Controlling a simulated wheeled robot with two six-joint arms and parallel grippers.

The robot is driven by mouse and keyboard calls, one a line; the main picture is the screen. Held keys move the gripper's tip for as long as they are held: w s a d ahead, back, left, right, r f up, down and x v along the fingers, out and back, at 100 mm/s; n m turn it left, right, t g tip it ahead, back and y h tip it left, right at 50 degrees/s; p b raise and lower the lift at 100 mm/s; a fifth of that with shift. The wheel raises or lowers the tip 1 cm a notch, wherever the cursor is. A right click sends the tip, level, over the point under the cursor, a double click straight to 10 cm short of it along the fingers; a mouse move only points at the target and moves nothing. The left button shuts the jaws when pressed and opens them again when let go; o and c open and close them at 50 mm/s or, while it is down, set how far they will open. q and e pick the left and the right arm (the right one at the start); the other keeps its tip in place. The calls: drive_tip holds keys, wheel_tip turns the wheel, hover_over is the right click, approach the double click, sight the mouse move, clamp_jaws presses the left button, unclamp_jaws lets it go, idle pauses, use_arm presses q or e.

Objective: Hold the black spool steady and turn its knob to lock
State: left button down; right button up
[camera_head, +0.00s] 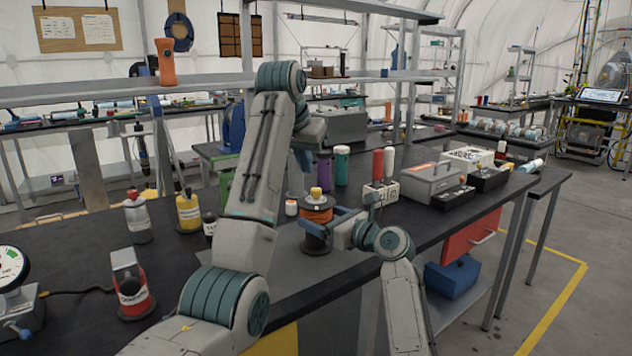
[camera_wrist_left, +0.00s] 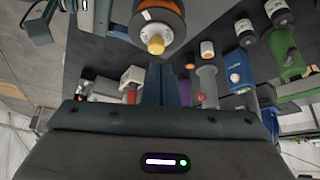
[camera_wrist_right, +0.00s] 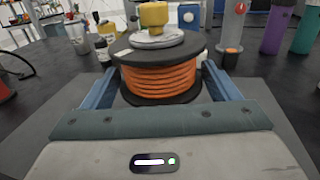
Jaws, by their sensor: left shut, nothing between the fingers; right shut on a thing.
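The black spool (camera_head: 316,239) stands upright on a grey mat on the bench, wound with orange cable (camera_wrist_right: 160,82). A yellow knob (camera_head: 316,192) sits on its top; it also shows in the right wrist view (camera_wrist_right: 154,14) above a pale collar. My right gripper (camera_head: 320,221) is shut on the spool, its blue fingers on either side of it. My left gripper (camera_head: 304,163) is shut and empty, pointing down above and behind the knob, apart from it. In the left wrist view the closed fingers (camera_wrist_left: 160,84) are near the knob (camera_wrist_left: 156,44), without touching.
The bench's front edge is close.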

sight(316, 193)
use_arm(q)
drive_tip(key=shift+s+d+f, duration=0.1)
drive_tip(key=shift+d+f, duration=0.05)
drive_tip(key=shift+f, duration=0.85)
drive_tip(key=shift+w+d+f, duration=0.1)
drive_tip(key=shift+d+f, duration=0.1)
drive_tip(key=shift+f, duration=0.85)
drive_tip(key=shift+s+d+f, duration=0.1)
drive_tip(key=shift+d+f, duration=0.05)
drive_tip(key=shift+f, duration=0.85)
drive_tip(key=shift+w+d, duration=0.1)
drive_tip(key=shift+w, duration=0.15)
drive_tip(key=shift+w+a, duration=0.2)
drive_tip(key=shift+a, duration=0.2)
drive_tip(key=shift+s, duration=0.1)
